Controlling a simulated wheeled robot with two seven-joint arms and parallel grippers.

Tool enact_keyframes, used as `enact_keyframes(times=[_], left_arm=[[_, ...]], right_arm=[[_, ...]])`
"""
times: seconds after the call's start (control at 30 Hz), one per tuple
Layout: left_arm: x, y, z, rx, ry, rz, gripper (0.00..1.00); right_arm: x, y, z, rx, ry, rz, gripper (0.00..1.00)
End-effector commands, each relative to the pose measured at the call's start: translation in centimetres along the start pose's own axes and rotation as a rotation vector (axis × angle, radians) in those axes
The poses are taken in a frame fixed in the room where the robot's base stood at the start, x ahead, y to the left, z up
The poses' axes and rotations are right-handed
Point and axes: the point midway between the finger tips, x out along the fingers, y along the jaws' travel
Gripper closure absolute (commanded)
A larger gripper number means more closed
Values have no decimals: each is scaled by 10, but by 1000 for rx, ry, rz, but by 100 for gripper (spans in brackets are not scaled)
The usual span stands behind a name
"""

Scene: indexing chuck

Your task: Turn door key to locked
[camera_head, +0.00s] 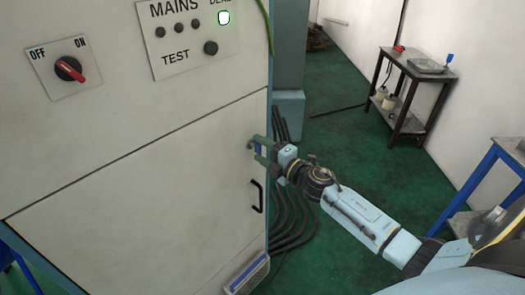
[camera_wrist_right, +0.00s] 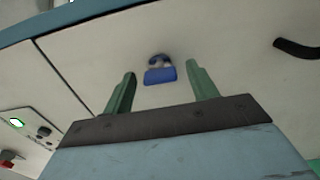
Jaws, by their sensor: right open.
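The door key shows in the right wrist view as a blue bow (camera_wrist_right: 160,75) on a dark round lock (camera_wrist_right: 159,60) in the pale cabinet door. My right gripper (camera_wrist_right: 158,82) is open, with its two green fingers on either side of the blue bow and a gap on each side. In the head view my right gripper (camera_head: 258,149) is at the right edge of the cabinet door (camera_head: 150,190), over the key, with a bit of blue showing between the fingers. The left gripper is not in view.
A black door handle (camera_head: 257,196) is just below the gripper. A red rotary switch (camera_head: 69,69) and a MAINS panel (camera_head: 190,40) with a lit green lamp (camera_head: 223,18) are above. Dark cables (camera_head: 290,220) run down beside the cabinet.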

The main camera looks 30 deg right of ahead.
Motion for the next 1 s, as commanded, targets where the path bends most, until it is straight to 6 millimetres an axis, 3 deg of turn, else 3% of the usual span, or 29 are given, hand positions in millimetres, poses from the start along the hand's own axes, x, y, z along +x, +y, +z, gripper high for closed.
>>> enact_keyframes(times=[0.27,0.7,1.0], left_arm=[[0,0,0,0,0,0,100],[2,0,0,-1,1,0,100],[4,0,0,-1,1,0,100]], right_arm=[[-14,-1,0,1,0,-2,42],[-96,-2,0,2,-1,-3,42],[-130,-1,0,2,-1,-1,42]])
